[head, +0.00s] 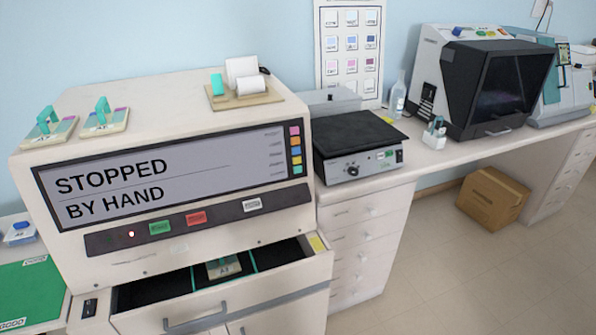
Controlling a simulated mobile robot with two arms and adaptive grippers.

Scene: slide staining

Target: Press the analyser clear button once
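The analyser (180,95) is a large cream machine at the left of the head view. Its screen (200,165) reads "STOPPED BY HAND". On the dark button strip (225,216) below are a green button (160,227), a red button (196,218) and a white button (252,204). Their labels are too small to read, so I cannot tell by lettering which is clear. A small light (131,234) glows at the strip's left. Neither of my grippers is in view.
A drawer (280,284) below the strip stands open, with a carrier marked A3 (222,268) inside. A hotplate-like device (355,132) stands to the right. Space before the strip is clear.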

